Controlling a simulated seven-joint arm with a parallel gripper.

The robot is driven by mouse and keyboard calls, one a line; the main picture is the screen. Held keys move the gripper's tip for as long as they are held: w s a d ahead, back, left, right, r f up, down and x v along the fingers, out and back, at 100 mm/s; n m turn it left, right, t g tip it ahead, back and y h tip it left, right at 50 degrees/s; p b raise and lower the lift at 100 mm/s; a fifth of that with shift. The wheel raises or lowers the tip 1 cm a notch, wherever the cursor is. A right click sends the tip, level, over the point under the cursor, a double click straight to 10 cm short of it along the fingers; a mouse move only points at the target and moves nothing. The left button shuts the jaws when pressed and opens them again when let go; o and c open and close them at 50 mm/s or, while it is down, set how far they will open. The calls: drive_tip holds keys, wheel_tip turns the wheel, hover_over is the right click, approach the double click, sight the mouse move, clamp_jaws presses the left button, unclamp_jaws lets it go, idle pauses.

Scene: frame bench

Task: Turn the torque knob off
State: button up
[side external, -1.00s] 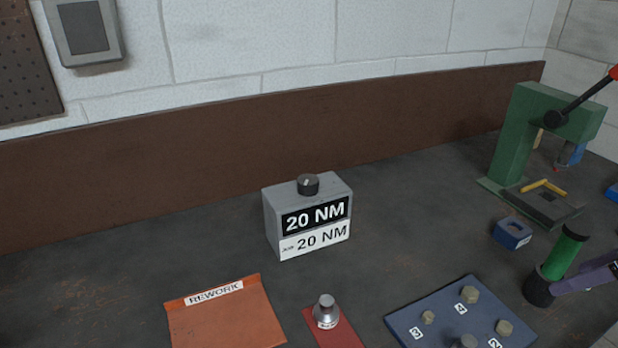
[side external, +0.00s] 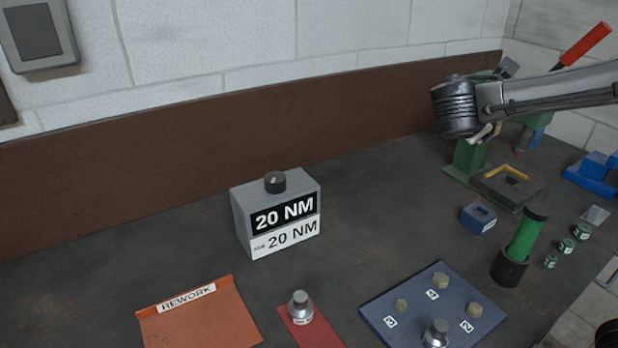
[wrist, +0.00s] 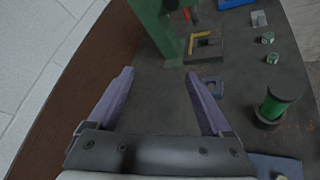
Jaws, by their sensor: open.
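The torque knob (side external: 275,182) is a small dark cylinder on top of a grey box (side external: 242,218). The box front shows "20 NM" in white on black, with a white "JOB 20 NM" label (side external: 286,237) below. My gripper (wrist: 161,75) is open in the wrist view, its two purple fingers wide apart with nothing between them. In the side view my arm comes in at the upper right, well right of the knob and higher in the picture; the fingers are not clear there. The knob does not show in the wrist view.
A green press (side external: 470,156) with a red-handled lever stands at the back right. A green cylinder in a black cup (side external: 524,240), a blue block (side external: 478,217), a blue bolt plate (side external: 385,316), a red mat and an orange REWORK tray (side external: 200,320) lie around. Bench beside the box is clear.

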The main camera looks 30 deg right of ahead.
drive_tip(key=w+a+f+n+t+h, duration=0.1)
drive_tip(key=w+a+n+t, duration=0.2)
drive_tip(key=w+a+n, duration=0.35)
drive_tip(key=n+t+y, duration=0.5)
drive_tip(key=n+t, duration=0.2)
drive_tip(key=n, duration=0.1)
approach(276, 186)
drive_tip(key=x, duration=1.2)
drive_tip(key=shift+w, duration=0.25)
clamp_jaws()
